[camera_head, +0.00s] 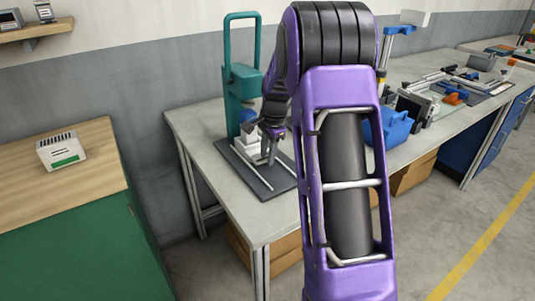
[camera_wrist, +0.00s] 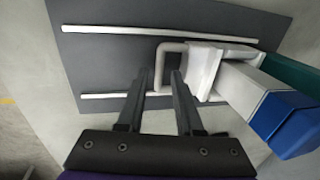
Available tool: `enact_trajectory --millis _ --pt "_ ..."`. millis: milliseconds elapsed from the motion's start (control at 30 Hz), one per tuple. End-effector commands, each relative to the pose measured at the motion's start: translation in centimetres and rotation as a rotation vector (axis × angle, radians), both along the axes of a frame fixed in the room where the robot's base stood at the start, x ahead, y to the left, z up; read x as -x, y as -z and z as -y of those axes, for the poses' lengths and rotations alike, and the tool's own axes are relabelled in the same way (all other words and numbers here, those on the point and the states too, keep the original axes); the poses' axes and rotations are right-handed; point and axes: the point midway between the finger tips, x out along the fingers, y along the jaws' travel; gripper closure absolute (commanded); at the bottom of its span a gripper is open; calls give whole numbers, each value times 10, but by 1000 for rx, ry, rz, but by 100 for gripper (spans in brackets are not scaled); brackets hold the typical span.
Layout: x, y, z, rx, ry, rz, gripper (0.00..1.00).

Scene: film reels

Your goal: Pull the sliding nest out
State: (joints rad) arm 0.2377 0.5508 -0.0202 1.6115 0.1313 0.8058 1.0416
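The sliding nest is a white block (camera_wrist: 205,58) with a pale U-shaped handle (camera_wrist: 161,48) on its left in the wrist view. It sits on a dark baseplate (camera_wrist: 110,55) with two light rails. In the head view the nest (camera_head: 250,133) is under the teal press (camera_head: 238,95), partly hidden by my gripper (camera_head: 269,150). In the wrist view my gripper (camera_wrist: 161,76) is open, its fingertips apart on either side of the handle's outer bar. I see no clear contact with the bar.
A blue bin (camera_head: 390,127) stands on the grey bench (camera_head: 208,125), right of my arm. A wood-topped green cabinet (camera_head: 75,225) stands at left, with a gap before the bench.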

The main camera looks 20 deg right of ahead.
Motion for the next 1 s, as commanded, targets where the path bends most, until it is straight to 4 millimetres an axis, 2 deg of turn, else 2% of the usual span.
enact_trajectory --millis 33,167,1000 --pt "0 0 0 0 0 0 76" --pt "0 0 0 0 0 0 100" --pt "0 -1 0 0 0 0 100"
